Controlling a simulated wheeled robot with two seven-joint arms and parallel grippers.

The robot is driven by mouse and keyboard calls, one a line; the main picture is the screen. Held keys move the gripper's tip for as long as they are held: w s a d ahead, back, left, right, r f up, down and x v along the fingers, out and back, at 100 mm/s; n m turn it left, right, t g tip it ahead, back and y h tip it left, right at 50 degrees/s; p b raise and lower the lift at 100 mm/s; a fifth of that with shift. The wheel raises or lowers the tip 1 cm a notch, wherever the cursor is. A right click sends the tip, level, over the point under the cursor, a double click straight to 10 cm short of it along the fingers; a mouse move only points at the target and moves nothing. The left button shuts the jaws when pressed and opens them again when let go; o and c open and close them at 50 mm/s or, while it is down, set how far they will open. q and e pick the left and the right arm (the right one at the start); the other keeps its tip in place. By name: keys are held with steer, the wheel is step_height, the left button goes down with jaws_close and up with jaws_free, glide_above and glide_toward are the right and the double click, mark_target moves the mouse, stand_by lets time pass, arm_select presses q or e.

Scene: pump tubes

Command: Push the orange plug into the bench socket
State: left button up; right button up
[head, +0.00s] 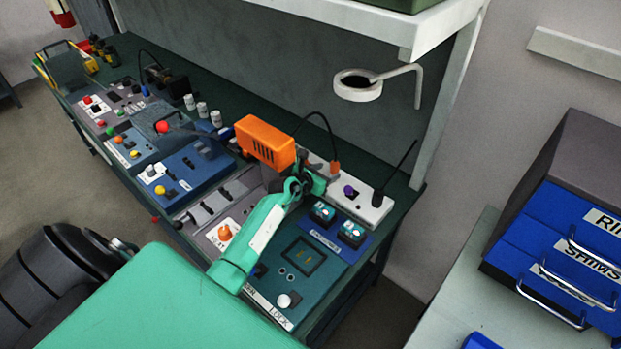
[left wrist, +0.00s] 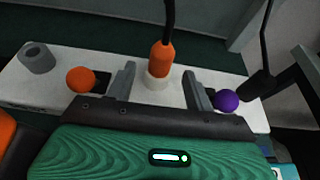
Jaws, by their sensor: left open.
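The orange plug (head: 335,167) stands upright at the white socket strip (head: 375,209) near the bench's back edge, with a black cable arching from its top. In the left wrist view the plug (left wrist: 162,59) is above a pale round socket (left wrist: 158,84) and appears to meet it; I cannot tell how deep it sits. My left gripper (head: 322,172) is at the strip. In the wrist view its two grey fingers (left wrist: 160,86) are open, one on each side of the plug, with gaps between. My right gripper is not in view.
An orange box (head: 265,140) stands left of the gripper. A purple knob (head: 349,190) and a black plug (head: 378,197) are on the strip to the right. An orange knob (left wrist: 81,79) is left of the fingers. Control panels fill the bench; a ring lamp (head: 358,88) hangs above.

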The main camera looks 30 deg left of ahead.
arm_select(q)
steer(key=v, duration=0.8)
steer(key=shift+s+b, duration=0.35)
steer(key=shift+b, duration=0.05)
steer(key=shift+r, duration=0.1)
stand_by(0.5)
